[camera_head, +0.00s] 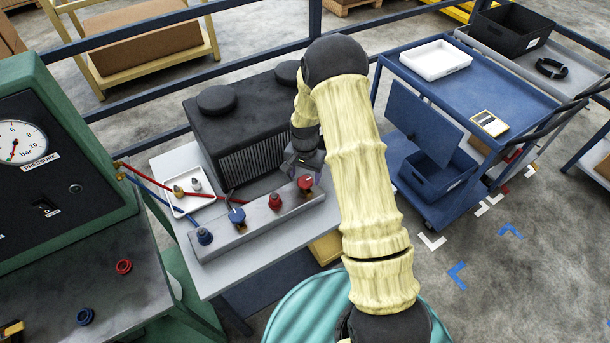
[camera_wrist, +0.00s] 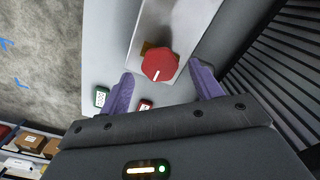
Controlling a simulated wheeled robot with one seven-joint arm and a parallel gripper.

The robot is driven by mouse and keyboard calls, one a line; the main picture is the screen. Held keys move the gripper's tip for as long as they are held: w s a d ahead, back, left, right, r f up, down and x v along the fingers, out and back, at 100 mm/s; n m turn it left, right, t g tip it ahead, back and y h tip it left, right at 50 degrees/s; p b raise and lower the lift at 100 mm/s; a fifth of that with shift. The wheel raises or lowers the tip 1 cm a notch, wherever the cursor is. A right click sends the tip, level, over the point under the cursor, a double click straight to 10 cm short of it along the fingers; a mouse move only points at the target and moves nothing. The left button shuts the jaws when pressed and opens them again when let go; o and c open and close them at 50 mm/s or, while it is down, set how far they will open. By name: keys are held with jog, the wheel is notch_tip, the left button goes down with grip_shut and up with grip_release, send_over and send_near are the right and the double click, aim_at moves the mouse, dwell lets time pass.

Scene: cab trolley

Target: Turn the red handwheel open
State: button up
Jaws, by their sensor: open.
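The red handwheel (camera_wrist: 160,64) is a faceted knob with a short white mark. It sits at the end of a pale grey metal block, which also shows in the head view (camera_head: 255,222). In the head view the red handwheel (camera_head: 305,182) is at the block's right end, just below my gripper (camera_head: 303,167). In the wrist view my gripper (camera_wrist: 161,70) is open, its purple fingers on either side of the handwheel, with gaps visible. I cannot tell how far above it the fingertips are.
Another red knob (camera_head: 275,201) and blue knobs (camera_head: 237,215) share the block. A black ribbed unit (camera_head: 245,130) stands close behind. A white tray (camera_head: 187,195) with fittings and red and blue hoses lie left. A blue trolley (camera_head: 470,85) stands right.

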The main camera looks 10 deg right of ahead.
jog(key=shift+f, duration=1.05)
jog(key=c, duration=1)
jog(key=shift+o, duration=0.2)
